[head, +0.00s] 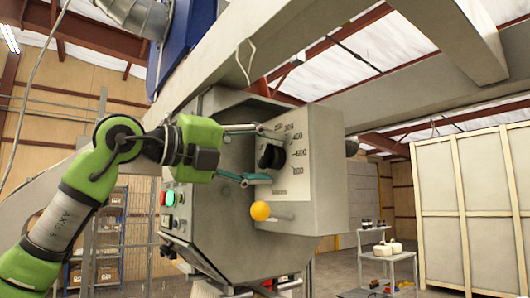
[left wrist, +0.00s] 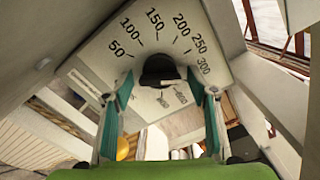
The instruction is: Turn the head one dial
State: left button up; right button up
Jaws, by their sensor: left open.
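The black dial (head: 270,155) sits on the front plate of the grey machine head, with a printed number scale around it. In the left wrist view the dial (left wrist: 158,70) is near the middle, with numbers from 50 to 300 arched above it. My left gripper (head: 258,154) is open in front of the plate, one finger above the dial and one below it. In the left wrist view its teal fingers stand left and right of the dial, with gaps beside the knob. Whether a fingertip touches the plate cannot be told. My right gripper is not in view.
An orange ball on a lever (head: 260,211) sticks out just below the dial. A grey beam (head: 220,85) runs above. A large pale crate (head: 470,210) and a small cart (head: 388,255) stand at right.

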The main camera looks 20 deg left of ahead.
pick_arm(q)
jog(key=shift+w+d, duration=0.1)
jog(key=c, duration=1.1)
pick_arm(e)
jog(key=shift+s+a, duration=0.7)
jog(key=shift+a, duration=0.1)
